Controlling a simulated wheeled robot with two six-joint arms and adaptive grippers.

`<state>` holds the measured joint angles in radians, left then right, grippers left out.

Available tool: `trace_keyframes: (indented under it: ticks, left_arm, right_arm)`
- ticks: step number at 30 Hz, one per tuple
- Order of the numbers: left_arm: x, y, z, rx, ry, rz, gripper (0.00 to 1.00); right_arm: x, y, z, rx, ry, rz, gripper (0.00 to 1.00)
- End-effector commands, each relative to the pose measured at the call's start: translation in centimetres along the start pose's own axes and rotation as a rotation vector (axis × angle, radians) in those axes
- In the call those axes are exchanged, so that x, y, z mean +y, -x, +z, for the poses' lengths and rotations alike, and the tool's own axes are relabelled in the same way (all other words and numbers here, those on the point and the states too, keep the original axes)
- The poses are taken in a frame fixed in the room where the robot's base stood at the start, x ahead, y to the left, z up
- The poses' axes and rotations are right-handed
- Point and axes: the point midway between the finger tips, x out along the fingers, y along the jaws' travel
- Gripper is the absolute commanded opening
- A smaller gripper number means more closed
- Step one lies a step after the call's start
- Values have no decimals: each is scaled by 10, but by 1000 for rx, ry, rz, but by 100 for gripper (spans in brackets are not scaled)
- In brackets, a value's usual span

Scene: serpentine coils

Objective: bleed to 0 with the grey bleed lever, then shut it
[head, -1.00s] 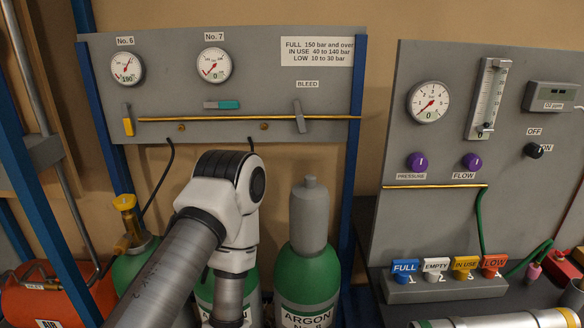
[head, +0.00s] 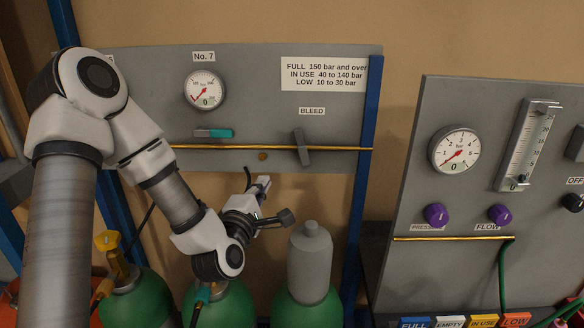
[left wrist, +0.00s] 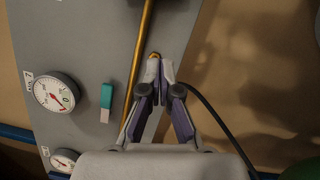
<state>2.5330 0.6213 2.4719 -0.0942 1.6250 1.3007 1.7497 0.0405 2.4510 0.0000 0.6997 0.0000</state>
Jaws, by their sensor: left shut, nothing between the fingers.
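The grey bleed lever (head: 302,147) stands nearly upright across the brass pipe (head: 225,147), under the BLEED label (head: 312,111). Gauge No. 7 (head: 204,88) has its needle low and reads 0. My left gripper (head: 264,182) is below the panel's lower edge, down and left of the lever and apart from it. In the left wrist view its fingers (left wrist: 158,64) are together and empty, near a small brass fitting (left wrist: 154,55). The lever cannot be made out in that view. Gauge No. 6 is hidden behind my left arm in the head view. My right gripper is not in view.
A teal handle (head: 213,133) lies along the pipe left of the lever. Below stand green cylinders, one with a grey cap (head: 310,262). A blue post (head: 366,150) edges the panel. A second panel (head: 465,110) with purple knobs stands to the right.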

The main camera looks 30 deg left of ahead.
Motion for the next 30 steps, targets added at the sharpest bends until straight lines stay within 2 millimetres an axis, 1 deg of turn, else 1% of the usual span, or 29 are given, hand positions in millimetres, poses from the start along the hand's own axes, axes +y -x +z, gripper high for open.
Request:
trace_keyframes:
  ticks: [1, 3, 4, 5, 13, 15, 18, 21, 30]
  left_arm:
    - [-10, -4, -3, -1, 3, 8, 0]
    - [-10, -11, -3, -3, 4, 8, 0]
    - [2, -19, 0, -1, -2, 3, 0]
    - [4, -27, 1, -1, -3, 0, 0]
    - [4, -86, 1, -1, -3, -1, 0]
    - [4, -89, 15, -6, -8, -3, 0]
    - [3, -92, 29, -6, -6, -3, 0]
    - [1, -94, 36, -4, -4, -3, 0]
    - [-1, -95, 39, -1, -1, -1, 0]
  right_arm:
    - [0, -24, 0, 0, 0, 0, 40]
    - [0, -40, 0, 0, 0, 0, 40]
    - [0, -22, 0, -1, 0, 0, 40]
    - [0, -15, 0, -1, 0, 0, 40]
    - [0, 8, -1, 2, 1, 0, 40]
    - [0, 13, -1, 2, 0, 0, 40]
    - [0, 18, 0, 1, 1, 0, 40]
    - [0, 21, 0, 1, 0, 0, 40]
    - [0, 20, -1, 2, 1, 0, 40]
